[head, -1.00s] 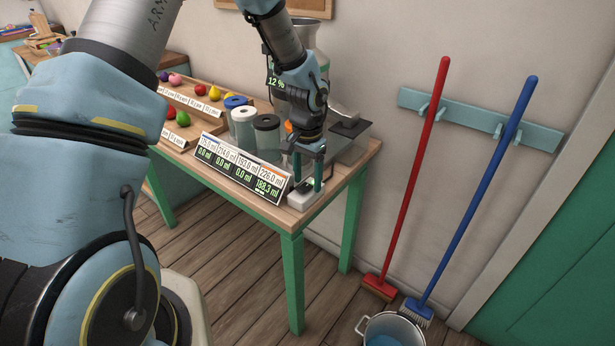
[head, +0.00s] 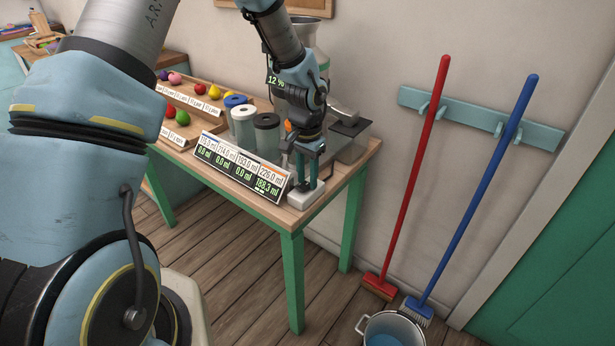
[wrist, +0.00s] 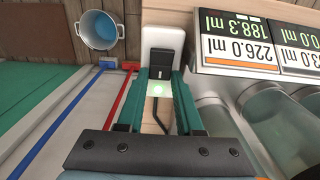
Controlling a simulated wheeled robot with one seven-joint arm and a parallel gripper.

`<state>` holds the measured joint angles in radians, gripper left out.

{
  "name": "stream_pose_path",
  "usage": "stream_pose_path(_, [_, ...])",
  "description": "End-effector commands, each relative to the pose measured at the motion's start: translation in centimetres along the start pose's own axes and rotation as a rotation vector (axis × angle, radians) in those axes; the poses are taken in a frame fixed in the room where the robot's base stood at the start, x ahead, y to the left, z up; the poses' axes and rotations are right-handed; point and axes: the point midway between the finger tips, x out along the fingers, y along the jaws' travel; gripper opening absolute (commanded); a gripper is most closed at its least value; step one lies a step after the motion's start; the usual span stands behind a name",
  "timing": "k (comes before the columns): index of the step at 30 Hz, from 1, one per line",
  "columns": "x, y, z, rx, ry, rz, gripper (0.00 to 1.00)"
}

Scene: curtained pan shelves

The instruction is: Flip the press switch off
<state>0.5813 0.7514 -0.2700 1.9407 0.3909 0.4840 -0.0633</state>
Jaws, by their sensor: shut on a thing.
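The press switch is a white box (head: 306,199) at the front right corner of the wooden table. It also shows in the wrist view, with its white base (wrist: 173,37) and black rocker (wrist: 160,63). My gripper (head: 305,187) points down at the switch. In the wrist view my gripper (wrist: 161,76) has its two green fingers close together at the black rocker, shut on it. A green glow shows between the fingers. The fingers partly hide the rocker, so its exact tilt cannot be told.
A display panel (head: 241,168) with ml readings stands just left of the switch. Canisters (head: 267,136) stand behind it, and trays of coloured fruit lie further left. A red broom (head: 409,170), a blue broom (head: 478,190) and a bucket (head: 392,330) are at the right.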

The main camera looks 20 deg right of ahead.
Motion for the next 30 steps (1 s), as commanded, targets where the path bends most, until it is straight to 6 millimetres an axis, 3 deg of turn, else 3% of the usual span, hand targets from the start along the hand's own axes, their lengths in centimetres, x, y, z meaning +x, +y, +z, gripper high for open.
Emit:
stream_pose_path(12, [0.07,-0.05,0.97,-0.002,0.282,-0.001,0.0])
stream_pose_path(24, [-0.29,0.01,1.01,0.0,0.314,0.0,0.0])
stream_pose_path(25, [-0.29,0.01,1.0,0.0,0.314,0.0,0.37])
stream_pose_path(30, [-0.29,0.01,1.01,0.0,0.313,0.0,0.56])
